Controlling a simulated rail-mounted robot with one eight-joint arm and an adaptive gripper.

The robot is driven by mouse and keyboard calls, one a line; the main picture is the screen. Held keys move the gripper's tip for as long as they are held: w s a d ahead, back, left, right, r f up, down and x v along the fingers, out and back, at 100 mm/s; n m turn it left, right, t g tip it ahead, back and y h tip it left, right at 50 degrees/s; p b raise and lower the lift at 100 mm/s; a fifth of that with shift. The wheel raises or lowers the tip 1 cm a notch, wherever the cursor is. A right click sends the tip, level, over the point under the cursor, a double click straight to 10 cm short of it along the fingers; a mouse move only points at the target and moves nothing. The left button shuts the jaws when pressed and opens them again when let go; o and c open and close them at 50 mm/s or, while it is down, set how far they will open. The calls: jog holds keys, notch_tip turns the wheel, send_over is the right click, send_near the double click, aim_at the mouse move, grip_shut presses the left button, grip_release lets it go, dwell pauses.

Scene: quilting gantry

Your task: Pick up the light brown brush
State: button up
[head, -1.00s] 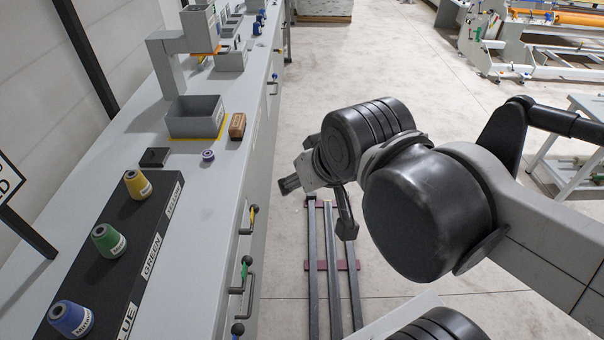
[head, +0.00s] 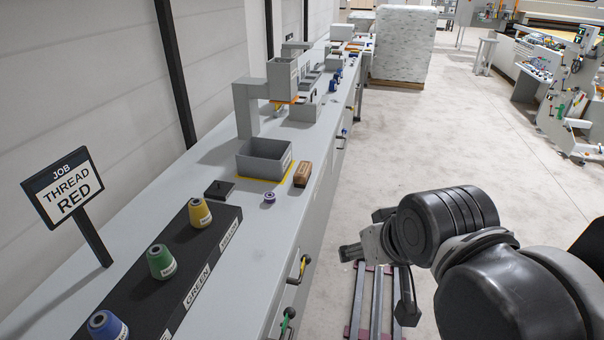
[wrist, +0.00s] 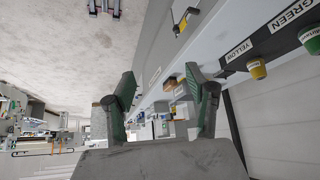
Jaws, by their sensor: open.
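The light brown brush (head: 303,174) lies on the grey bench top near its right edge, beside a grey open bin. A small brown shape, likely the brush (wrist: 170,83), shows between my fingers in the wrist view, partly hidden. My gripper (head: 378,280) hangs over the aisle to the right of the bench, apart from the brush. In the wrist view its two fingers (wrist: 160,75) are spread with nothing between them.
The grey bin (head: 263,160) stands left of the brush, with a purple spool (head: 269,197) in front. A black rack (head: 215,240) holds yellow, green and blue thread cones. A "THREAD RED" sign (head: 65,187) stands at left.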

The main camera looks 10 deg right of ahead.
jog(key=shift+o, duration=0.3)
jog(key=o, duration=1.2)
